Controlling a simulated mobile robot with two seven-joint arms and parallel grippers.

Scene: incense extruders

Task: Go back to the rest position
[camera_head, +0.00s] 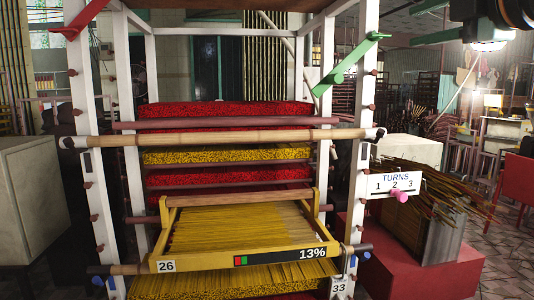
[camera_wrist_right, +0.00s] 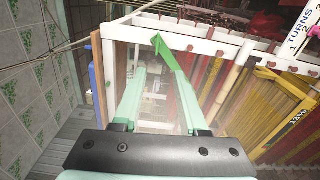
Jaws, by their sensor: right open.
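My right gripper (camera_wrist_right: 157,74) shows in the right wrist view with its two pale green fingers apart and nothing between them. In the head view only a dark part of my right arm (camera_head: 503,14) shows clearly, at the top right corner, well away from the rack. My left gripper is in neither view. The white rack (camera_head: 362,100) stands in the middle of the head view. A yellow-framed tray (camera_head: 240,258) of yellow sticks, marked 26 and 13%, juts from its front.
A green lever (camera_head: 350,65) is on the rack's right post and a red lever (camera_head: 80,18) on its left. A bamboo pole (camera_head: 220,138) crosses the front. A TURNS sign (camera_head: 396,184) is at the right, near a bin (camera_head: 440,240) of sticks on a red block (camera_head: 420,275).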

